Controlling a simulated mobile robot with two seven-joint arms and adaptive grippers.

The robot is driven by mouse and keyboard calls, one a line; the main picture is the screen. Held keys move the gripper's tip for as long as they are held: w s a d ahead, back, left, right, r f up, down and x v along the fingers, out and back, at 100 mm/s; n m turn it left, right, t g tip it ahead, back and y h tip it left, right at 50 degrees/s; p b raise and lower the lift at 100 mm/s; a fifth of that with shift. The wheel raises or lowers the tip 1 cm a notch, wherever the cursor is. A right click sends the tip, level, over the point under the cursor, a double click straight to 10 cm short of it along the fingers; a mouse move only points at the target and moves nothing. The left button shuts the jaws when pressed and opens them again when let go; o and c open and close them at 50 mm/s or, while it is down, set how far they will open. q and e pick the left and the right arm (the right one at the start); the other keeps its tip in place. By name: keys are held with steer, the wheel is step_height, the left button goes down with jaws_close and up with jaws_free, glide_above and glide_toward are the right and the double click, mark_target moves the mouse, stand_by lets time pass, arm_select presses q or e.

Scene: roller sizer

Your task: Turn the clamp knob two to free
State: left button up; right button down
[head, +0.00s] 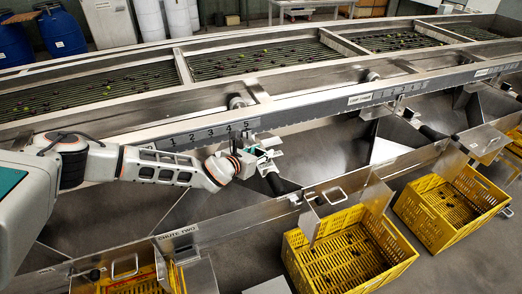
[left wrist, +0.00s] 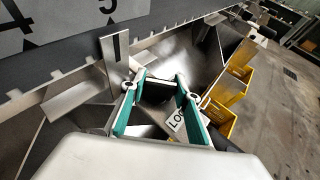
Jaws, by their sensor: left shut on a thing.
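My left gripper (head: 266,156) is at the front rail of the sizer, by the 5 end of a numbered scale (head: 212,133). In the left wrist view, its two green-sided fingers (left wrist: 161,84) are closed on the sides of a dark round knob (left wrist: 156,93), which I take to be clamp knob two. In the head view the gripper hides most of the knob. A white plate reading "LOC…" (left wrist: 176,122) shows beside the fingers, partly covered. The knob's turn angle cannot be read. My right gripper is in neither view.
A metal upright plate (left wrist: 115,62) stands close left of the fingers. Roller lanes (head: 265,58) run behind the rail. Metal chutes lie below, with yellow crates (head: 350,262) in front. A label reading "CHUTE TWO" (head: 178,233) is on the lower front panel.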

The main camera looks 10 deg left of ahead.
arm_select(q)
steer(key=n+y, duration=0.2)
steer(key=y, duration=0.1)
steer(key=shift+s+d+f+n+t, duration=0.15)
steer(key=shift+f+n+t, duration=0.05)
steer(key=shift+n+t, duration=0.2)
steer(key=n+y, duration=0.3)
steer(key=y, duration=0.1)
steer(key=shift+n, duration=0.3)
steer(key=n+y, duration=0.1)
steer(key=y, duration=0.1)
steer(key=n+g+y, duration=0.1)
steer(key=n+y, duration=0.1)
steer(key=shift+r+g, duration=0.15)
steer(key=shift+g, duration=0.15)
steer(key=shift+n+g+y, duration=0.3)
steer(key=shift+n+y, duration=0.3)
steer(key=shift+n, duration=0.1)
steer(key=shift+w+a+r, duration=0.15)
steer(key=shift+w+a, duration=0.05)
steer(key=o, duration=1.2)
steer(key=shift+c, duration=0.2)
